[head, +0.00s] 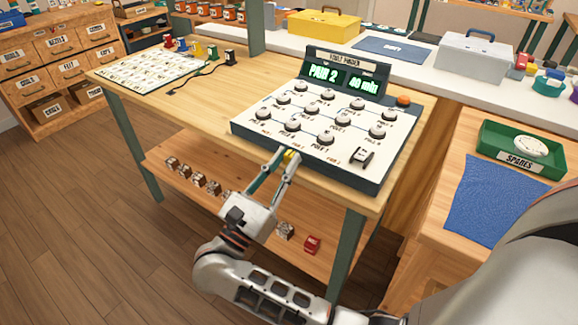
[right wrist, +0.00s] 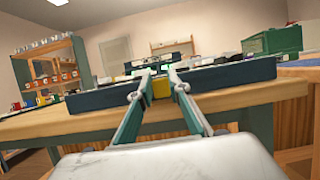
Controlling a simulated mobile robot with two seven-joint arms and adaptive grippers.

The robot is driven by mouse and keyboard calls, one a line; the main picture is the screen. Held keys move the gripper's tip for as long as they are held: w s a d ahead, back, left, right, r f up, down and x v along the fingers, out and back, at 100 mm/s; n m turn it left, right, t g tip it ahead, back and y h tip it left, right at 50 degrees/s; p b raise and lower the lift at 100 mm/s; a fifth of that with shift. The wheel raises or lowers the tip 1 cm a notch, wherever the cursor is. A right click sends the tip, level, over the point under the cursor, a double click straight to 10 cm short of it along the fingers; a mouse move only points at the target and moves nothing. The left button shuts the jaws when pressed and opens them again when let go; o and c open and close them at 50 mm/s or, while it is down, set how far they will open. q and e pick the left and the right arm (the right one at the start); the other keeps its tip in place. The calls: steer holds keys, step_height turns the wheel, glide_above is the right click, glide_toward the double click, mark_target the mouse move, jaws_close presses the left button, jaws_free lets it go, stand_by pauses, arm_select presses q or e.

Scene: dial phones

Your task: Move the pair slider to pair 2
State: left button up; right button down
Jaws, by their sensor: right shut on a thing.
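The dark console (head: 400,172) with a white sloped face stands at the table's front right. Its green display (head: 323,73) reads "PAIR 2". Rows of round black-and-white knobs cover the face, with small pair labels along the front edge. My right gripper (head: 288,156) is at the console's front edge, shut on a small yellow slider handle (head: 291,157). The handle also shows between the fingertips in the right wrist view (right wrist: 161,88). The fingers partly hide the handle, and the slider's track cannot be made out. My left gripper is not in view.
A rocker switch (head: 362,156) and an orange button (head: 403,100) are on the console. A card (head: 150,68) and small coloured plugs lie at the table's far left. A green "SPARES" tray (head: 498,158) and a blue mat (head: 490,200) are at right.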

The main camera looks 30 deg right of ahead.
steer(key=c, duration=1.9)
jaws_free()
step_height(320, 180, up, 10)
steer(key=shift+r, duration=0.1)
